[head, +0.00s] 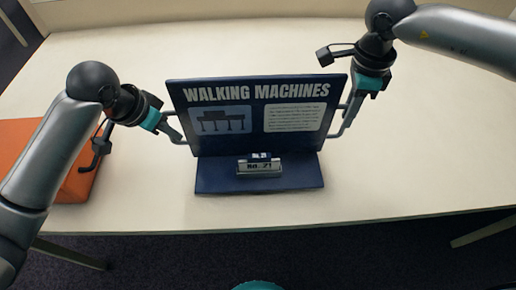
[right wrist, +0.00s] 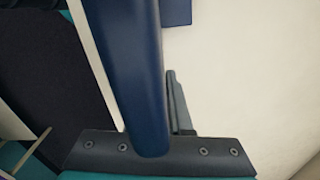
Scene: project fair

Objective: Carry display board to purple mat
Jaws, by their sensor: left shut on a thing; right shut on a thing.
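The dark blue display board (head: 258,145), headed "WALKING MACHINES", stands upright near the front middle of the table in the head view. Its base (head: 216,179) juts toward me. I cannot tell whether the base touches the table. My left gripper (head: 180,126) is shut at the board's left side. My right gripper (head: 343,122) is shut at its right side. In the right wrist view, a dark blue bar of the board (right wrist: 135,75) runs close in front of the gripper.
An orange box-like thing (head: 52,150) lies at the table's left, partly behind my left arm. The cream table (head: 420,140) is clear to the right and behind. Its front edge is close to the base.

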